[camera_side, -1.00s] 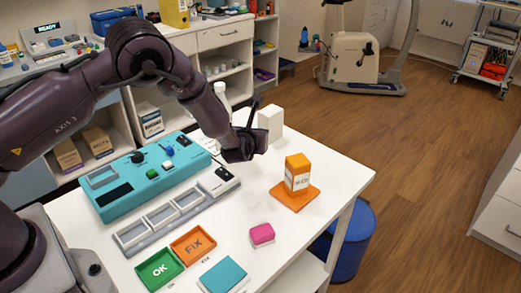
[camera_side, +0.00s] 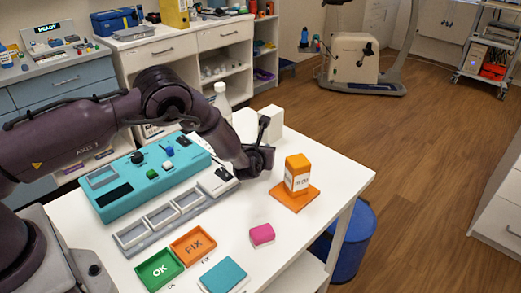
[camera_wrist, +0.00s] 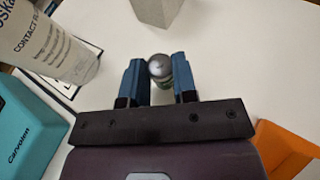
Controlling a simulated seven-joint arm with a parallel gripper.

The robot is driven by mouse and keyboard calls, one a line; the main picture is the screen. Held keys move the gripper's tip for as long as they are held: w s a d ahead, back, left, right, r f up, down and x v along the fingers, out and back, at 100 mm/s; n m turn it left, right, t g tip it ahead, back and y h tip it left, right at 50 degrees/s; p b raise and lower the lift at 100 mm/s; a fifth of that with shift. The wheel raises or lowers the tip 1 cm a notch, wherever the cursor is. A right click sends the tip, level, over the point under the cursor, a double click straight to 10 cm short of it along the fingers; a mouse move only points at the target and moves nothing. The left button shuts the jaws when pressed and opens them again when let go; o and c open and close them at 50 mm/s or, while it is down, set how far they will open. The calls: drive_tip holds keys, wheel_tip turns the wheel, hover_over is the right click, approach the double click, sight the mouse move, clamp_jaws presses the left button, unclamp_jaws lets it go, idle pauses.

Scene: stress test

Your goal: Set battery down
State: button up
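My gripper (camera_wrist: 161,84) has two blue fingers close around the battery (camera_wrist: 160,68). The battery shows a round silver end and a short greenish body between the fingers in the wrist view. It seems upright, and whether its base touches the table cannot be told. In the side view my gripper (camera_side: 262,160) is low over the white table, between the grey strip of the teal device and the orange block. The battery cannot be made out in the side view.
The teal device (camera_side: 150,178) and a grey tray strip (camera_side: 161,215) lie to the left. A pale block (camera_side: 271,124) and a white bottle (camera_side: 222,100) stand behind. A pink block (camera_side: 262,235) lies in front.

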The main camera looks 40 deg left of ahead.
drive_tip(key=o, duration=0.5)
drive_tip(key=shift+c, duration=0.2)
drive_tip(key=shift+r, duration=0.1)
drive_tip(key=v, duration=1.2)
drive_tip(key=shift+r, duration=0.1)
drive_tip(key=s+a+r+n+g+y, duration=0.1)
drive_tip(key=s+a+r+n+g, duration=0.4)
drive_tip(key=r+n, duration=0.45)
drive_tip(key=s+a+r+n+g, duration=0.2)
drive_tip(key=s+a+r+n, duration=0.2)
drive_tip(key=s+r+n, duration=0.55)
drive_tip(key=s+d+r+n+h, duration=0.3)
drive_tip(key=s+r+n+h, duration=0.1)
drive_tip(key=s, duration=0.4)
drive_tip(key=s+d+r+n+t+h, duration=0.1)
drive_tip(key=s+d+r+n+h, duration=0.3)
drive_tip(key=s+n, duration=0.2)
drive_tip(key=shift+s+r+h, duration=0.3)
drive_tip(key=shift+s+r, duration=0.1)
drive_tip(key=shift+s, duration=0.55)
